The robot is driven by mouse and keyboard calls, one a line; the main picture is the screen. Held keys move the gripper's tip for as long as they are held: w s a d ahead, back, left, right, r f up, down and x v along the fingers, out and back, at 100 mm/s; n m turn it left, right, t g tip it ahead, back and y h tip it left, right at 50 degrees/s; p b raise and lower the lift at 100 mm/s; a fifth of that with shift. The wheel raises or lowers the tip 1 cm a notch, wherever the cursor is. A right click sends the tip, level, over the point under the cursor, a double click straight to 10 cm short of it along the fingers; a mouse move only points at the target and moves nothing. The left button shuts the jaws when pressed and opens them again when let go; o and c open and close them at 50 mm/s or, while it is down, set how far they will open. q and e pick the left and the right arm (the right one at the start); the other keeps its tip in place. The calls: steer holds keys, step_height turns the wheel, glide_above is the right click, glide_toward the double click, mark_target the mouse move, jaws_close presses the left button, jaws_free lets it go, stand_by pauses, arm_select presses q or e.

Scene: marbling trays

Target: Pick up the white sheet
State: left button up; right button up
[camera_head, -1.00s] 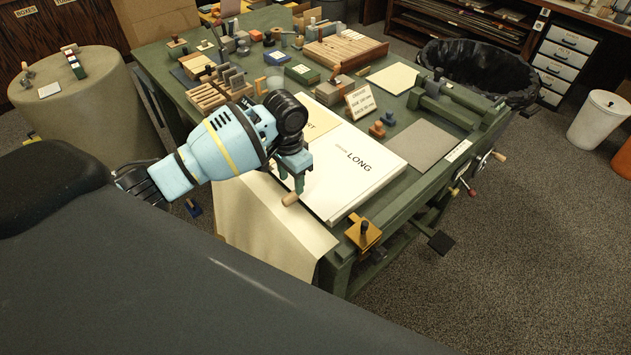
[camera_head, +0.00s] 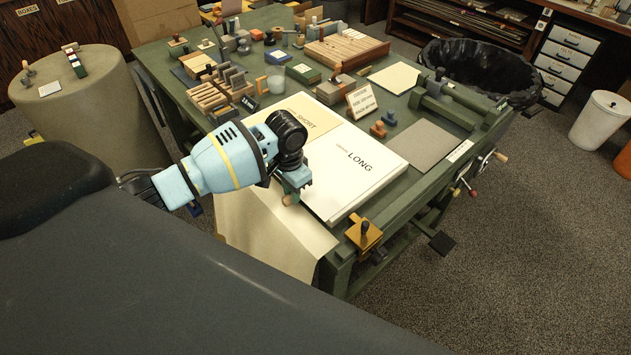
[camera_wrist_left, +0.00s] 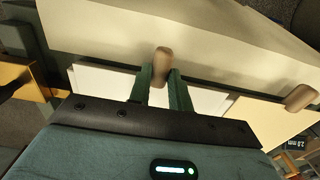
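A white sheet (camera_head: 385,165) marked LONG lies flat on top of a white stack near the front of the green bench. A cream sheet (camera_head: 312,122) marked SHORT lies left of it. My left gripper (camera_head: 291,192) points down at the bench's front edge, just left of the white sheet and apart from it. Its green fingers (camera_wrist_left: 161,80) stand on either side of a small wooden knob (camera_wrist_left: 162,62); whether they press on it is unclear. The knob also shows below the gripper in the head view (camera_head: 289,200). My right gripper is not in view.
A pale sheet-like surface (camera_head: 262,232) hangs below the bench's front edge. A yellow block (camera_head: 364,235) sits at the front corner. A small sign (camera_head: 361,101), stamps and racks stand behind the white sheet. A grey board (camera_head: 422,147) lies to its right.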

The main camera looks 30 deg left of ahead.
arm_select(q)
jaws_close()
